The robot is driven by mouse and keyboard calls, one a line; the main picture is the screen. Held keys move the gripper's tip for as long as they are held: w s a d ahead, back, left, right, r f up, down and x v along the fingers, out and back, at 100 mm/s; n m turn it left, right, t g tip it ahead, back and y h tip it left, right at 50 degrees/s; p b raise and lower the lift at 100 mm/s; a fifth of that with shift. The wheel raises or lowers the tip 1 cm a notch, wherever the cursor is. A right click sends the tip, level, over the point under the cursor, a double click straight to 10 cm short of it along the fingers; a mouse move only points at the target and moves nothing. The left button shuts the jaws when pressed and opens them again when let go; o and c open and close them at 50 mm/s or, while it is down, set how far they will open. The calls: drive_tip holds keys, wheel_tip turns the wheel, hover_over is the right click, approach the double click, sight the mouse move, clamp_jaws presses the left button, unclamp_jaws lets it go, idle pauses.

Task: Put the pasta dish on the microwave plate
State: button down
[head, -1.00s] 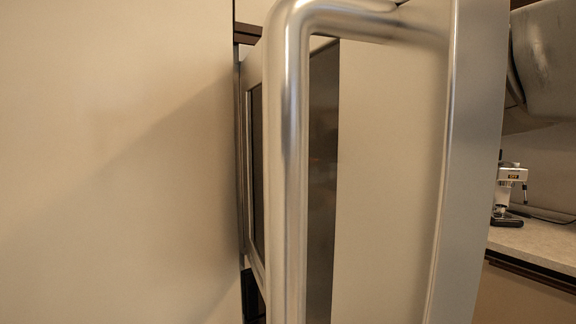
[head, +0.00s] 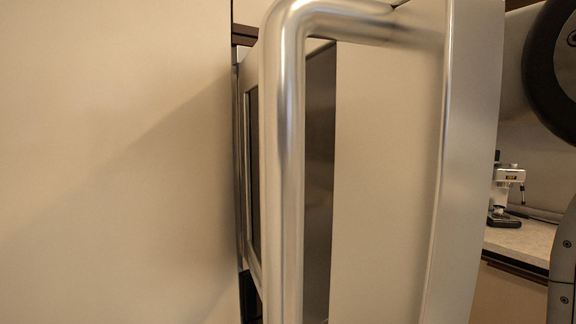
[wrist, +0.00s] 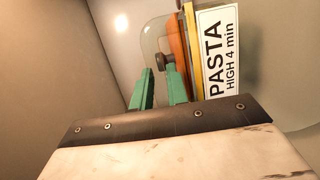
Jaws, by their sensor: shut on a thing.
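The pasta dish (wrist: 193,50) is in the wrist view, tipped on its side in the picture. It shows a yellow and orange edge, a clear lid and a white label reading "PASTA HIGH 4 min". My gripper (wrist: 160,78) has green fingers, one on each side of the dark knob (wrist: 164,62) on the lid, and is shut on it. The lower part of the dish is hidden or out of frame. The microwave plate cannot be made out in either view. The head view shows neither the dish nor my gripper.
A large door panel (head: 385,190) with a thick silver handle (head: 284,170) fills the middle of the head view. A framed appliance front (head: 251,170) shows partly behind it. A plain pale surface (head: 110,160) covers the left. A coffee machine (head: 506,190) stands on a counter (head: 530,240) at right.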

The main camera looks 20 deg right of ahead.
wheel_tip(320, 180, down, 3)
drive_tip(key=shift+w+f, duration=0.1)
drive_tip(key=shift+f, duration=0.1)
drive_tip(key=c, duration=1.4)
unclamp_jaws()
drive_tip(key=shift+f, duration=0.15)
drive_tip(key=s+r, duration=0.2)
drive_tip(key=s, duration=1)
drive_tip(key=s+d+f+m+g, duration=0.1)
drive_tip(key=s+f+m+g, duration=0.4)
drive_tip(key=s, duration=0.7)
drive_tip(key=s+d+f+m+g, duration=0.1)
drive_tip(key=s+f+m+g, duration=0.3)
drive_tip(key=s+f+m, duration=0.3)
drive_tip(key=s+d+f+m+g, duration=0.2)
drive_tip(key=s+f+m+g, duration=0.3)
drive_tip(key=s, duration=1.2)
drive_tip(key=shift+s+f+m+g+h, duration=0.2)
drive_tip(key=shift+f+m, duration=0.3)
drive_tip(key=shift+f, duration=0.65)
drive_tip(key=shift+s+f+m+g+h, duration=0.15)
drive_tip(key=shift+f+m, duration=0.35)
drive_tip(key=shift+f, duration=0.6)
